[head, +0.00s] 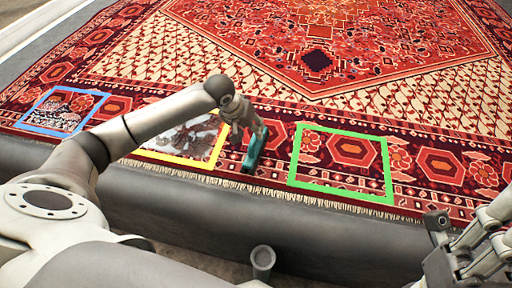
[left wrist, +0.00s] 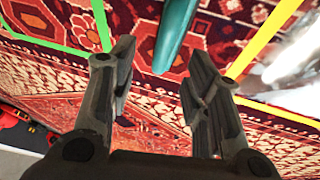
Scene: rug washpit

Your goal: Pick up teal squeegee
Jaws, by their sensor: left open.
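The teal squeegee (head: 254,152) lies on the red patterned rug near its fringed front edge, between the yellow and green outlines. In the left wrist view the teal squeegee (left wrist: 174,35) shows as a smooth teal length running up out of the picture. My left gripper (head: 247,128) is over the squeegee with its fingers pointing down. In the left wrist view its fingers (left wrist: 161,52) are apart, with the squeegee's near end between and beyond their tips. I see no grip on it. My right gripper (head: 470,245) is at the lower right, partly cut off, far from the squeegee.
A green outline (head: 340,190) frames clean rug. A yellow outline (head: 177,158) holds a whitish patch, partly behind my left arm. A blue outline (head: 62,131) holds a dark and white speckled patch. A grey ledge (head: 200,195) runs along the rug's front.

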